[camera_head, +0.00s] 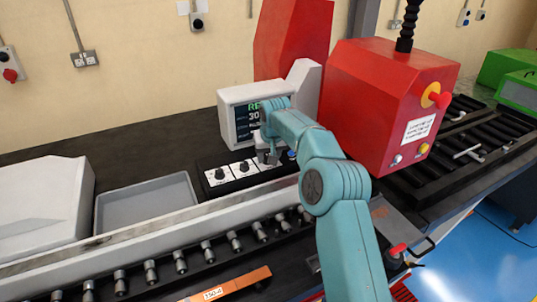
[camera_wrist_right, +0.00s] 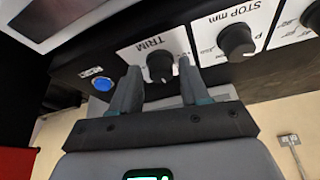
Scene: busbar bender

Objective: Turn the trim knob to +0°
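The black trim knob (camera_wrist_right: 160,66) sits on a white plate marked TRIM (camera_wrist_right: 152,43) in the right wrist view. My right gripper (camera_wrist_right: 159,68) is open, with one finger on each side of the knob; small gaps seem to show, but contact is hard to judge. The knob's pointer setting is not readable. In the head view my right gripper (camera_head: 268,153) is over the right end of the knob panel (camera_head: 232,188) and largely hides the trim knob. My left gripper is not in view.
A STOP mm knob (camera_wrist_right: 236,41) is beside the trim knob, and a blue button (camera_wrist_right: 102,84) is on its other side. A screen (camera_head: 247,116), partly covered by my arm, stands behind the panel. A red machine housing (camera_head: 385,100) rises to the right. A grey tray (camera_head: 145,205) lies left.

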